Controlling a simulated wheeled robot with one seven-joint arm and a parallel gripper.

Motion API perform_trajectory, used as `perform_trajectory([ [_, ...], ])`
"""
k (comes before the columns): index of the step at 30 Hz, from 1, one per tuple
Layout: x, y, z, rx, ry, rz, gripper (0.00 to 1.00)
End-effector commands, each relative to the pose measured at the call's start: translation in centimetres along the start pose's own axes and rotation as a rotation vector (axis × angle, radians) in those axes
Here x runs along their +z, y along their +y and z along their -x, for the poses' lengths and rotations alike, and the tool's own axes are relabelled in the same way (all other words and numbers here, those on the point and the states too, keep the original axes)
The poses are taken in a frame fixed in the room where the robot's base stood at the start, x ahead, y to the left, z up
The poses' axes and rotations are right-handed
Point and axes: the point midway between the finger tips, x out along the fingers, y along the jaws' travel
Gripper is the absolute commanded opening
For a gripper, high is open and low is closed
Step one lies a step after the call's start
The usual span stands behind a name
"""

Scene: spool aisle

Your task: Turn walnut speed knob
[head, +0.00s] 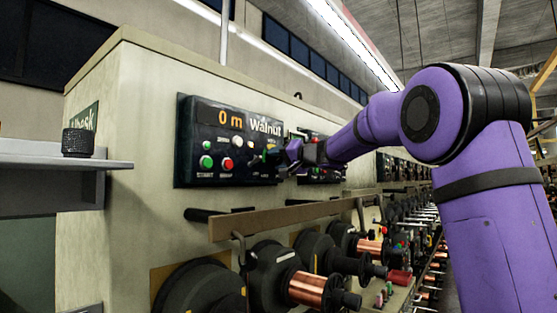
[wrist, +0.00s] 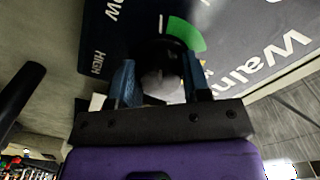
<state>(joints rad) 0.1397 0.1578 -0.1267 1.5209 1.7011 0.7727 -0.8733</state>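The walnut panel (head: 215,125) is a dark plate on the beige machine wall, with a "0 m" display and the word "Walnut". Its speed knob (wrist: 165,48) is a dark round dial in the wrist view, beside a green arc and near the words "HIGH" and a partly cut "LOW". My gripper (head: 284,154) is at the panel's lower right and hides most of the knob in the head view. In the wrist view my gripper's blue fingers (wrist: 158,62) stand apart, one on each side of the knob. I cannot tell whether they touch it.
Green, red and white buttons (head: 206,162) sit left of my gripper on the panel. A second panel (head: 322,172) lies behind my arm. A long bar (head: 290,218) and several copper spools (head: 310,288) jut out below. A grey shelf (head: 60,155) with a black knurled cylinder (head: 78,142) is at left.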

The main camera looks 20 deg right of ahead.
Motion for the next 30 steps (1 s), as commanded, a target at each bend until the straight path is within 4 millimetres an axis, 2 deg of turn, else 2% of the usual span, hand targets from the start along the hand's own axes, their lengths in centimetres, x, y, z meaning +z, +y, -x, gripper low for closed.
perform_trajectory([
  [11,-0.01,0.05,0.04,0.001,0.0,-0.091,0.2],
  [30,-0.01,0.06,0.04,0.002,0.0,-0.56,0.2],
])
